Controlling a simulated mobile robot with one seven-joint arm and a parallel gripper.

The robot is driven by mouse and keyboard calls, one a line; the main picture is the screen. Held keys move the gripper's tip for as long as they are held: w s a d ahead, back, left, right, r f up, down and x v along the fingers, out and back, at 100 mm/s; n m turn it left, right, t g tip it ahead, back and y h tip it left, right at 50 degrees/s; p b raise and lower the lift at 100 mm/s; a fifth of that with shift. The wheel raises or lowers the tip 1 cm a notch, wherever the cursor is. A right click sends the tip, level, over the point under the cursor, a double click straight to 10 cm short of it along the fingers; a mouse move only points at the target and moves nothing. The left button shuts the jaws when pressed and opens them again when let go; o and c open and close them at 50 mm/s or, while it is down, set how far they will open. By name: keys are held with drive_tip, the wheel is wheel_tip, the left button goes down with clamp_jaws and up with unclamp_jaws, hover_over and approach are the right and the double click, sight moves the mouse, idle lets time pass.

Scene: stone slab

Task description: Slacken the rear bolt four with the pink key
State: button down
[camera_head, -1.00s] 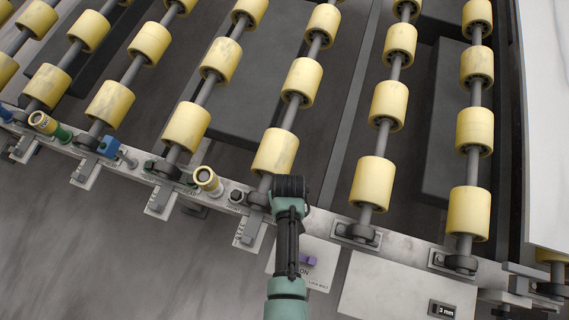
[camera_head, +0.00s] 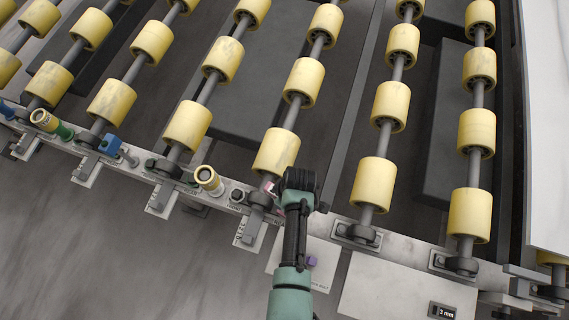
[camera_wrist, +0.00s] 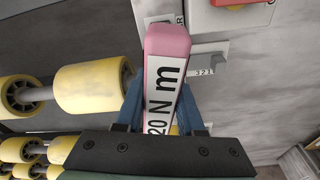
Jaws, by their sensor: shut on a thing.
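My gripper (camera_head: 300,182) is over the pale rail at the near end of the rollers, right of a dark hex bolt (camera_head: 237,195). In the wrist view its blue fingers (camera_wrist: 160,105) are shut on the pink key (camera_wrist: 166,42), whose white label reads "20 N m". In the head view only a small pink bit of the key (camera_head: 268,186) shows left of the gripper; the gripper hides the rest. The key's working end is not in clear view. I cannot tell which bolt is rear bolt four, as the rail labels are too small to read.
Yellow rollers (camera_head: 277,151) on shafts stand close behind the gripper. A purple piece (camera_head: 311,261) lies near the arm. The grey floor at lower left is clear.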

drive_tip(key=n, duration=0.3)
drive_tip(key=shift+r+p, duration=1.6)
drive_tip(key=shift+r, duration=0.2)
wheel_tip(320, 180, up, 5)
drive_tip(key=p, duration=0.4)
drive_tip(key=shift+p, duration=0.4)
